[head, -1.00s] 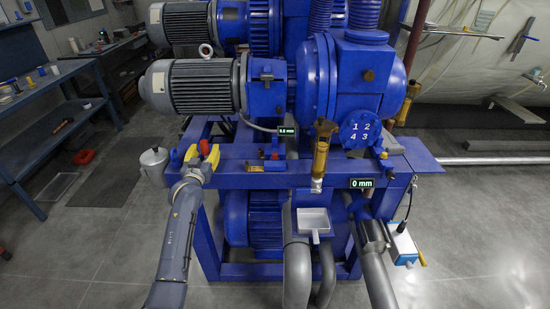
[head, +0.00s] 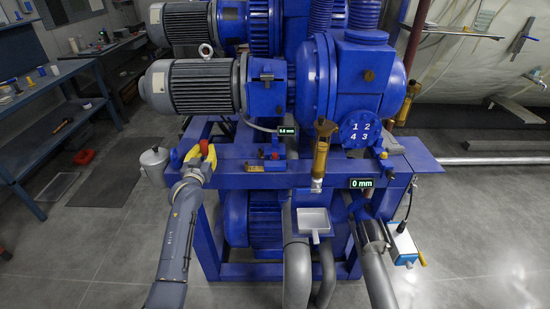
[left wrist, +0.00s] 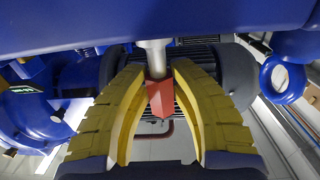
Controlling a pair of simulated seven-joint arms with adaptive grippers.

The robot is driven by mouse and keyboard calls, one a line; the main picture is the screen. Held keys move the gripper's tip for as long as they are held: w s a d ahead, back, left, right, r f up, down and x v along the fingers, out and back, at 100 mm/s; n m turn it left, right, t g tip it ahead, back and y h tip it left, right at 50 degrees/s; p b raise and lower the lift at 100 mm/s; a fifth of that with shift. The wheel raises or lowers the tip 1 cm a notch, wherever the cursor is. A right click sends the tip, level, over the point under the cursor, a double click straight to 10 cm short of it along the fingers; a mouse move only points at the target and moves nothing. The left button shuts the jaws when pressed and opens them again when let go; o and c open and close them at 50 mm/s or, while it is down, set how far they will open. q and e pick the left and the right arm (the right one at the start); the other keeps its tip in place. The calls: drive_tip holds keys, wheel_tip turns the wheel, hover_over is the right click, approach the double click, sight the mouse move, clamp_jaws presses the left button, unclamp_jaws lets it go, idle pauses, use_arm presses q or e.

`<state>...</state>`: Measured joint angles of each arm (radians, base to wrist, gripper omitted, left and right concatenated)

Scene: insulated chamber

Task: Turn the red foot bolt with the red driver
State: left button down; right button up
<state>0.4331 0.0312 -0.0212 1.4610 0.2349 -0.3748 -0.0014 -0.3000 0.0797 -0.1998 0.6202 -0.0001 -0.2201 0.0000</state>
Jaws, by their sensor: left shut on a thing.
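My left gripper (head: 203,158), with yellow fingers, is at the left end of the blue frame beam. In the left wrist view, its two yellow fingers (left wrist: 160,95) are closed in on a red block (left wrist: 160,98), with a grey round shaft (left wrist: 155,58) above it. I take this red piece for the red driver; it also shows as a small red top (head: 204,146) in the head view. I cannot make out the foot bolt separately.
A blue pump machine (head: 330,90) fills the middle. Its frame beam (head: 235,180) runs across the front. A readout (head: 361,183) shows 0 mm; another (head: 287,132) is further back. A blue workbench (head: 50,110) stands at left.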

sight(204, 141)
use_arm(q)
drive_tip(key=shift+r, duration=2.55)
drive_tip(key=shift+d, duration=0.1)
